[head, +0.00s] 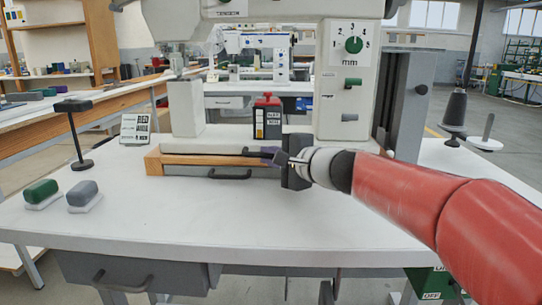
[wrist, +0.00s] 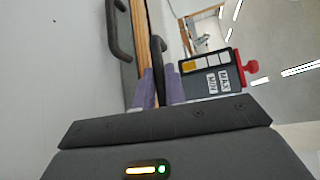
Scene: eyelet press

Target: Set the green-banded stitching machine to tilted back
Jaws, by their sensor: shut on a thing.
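A large cream-white stitching machine (head: 345,95) stands on the white table, with a green dial and a short green lever on its upright column. No green band shows on the part in view, and its top is cut off. Its column looks upright. A dark bar handle (head: 228,153) runs along the front of its bed, above a wooden strip (head: 154,163). My gripper (head: 270,154) is at the right part of this bar. In the wrist view its purple fingers (wrist: 160,88) are shut on either side of the dark bar handle (wrist: 157,48).
A dark reservoir with a red cap (head: 267,120) stands just behind the bar. A grey drawer with a handle (head: 230,175) lies below it. A black stand (head: 78,135), green block (head: 41,191) and grey block (head: 83,193) are at left. The front tabletop is clear.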

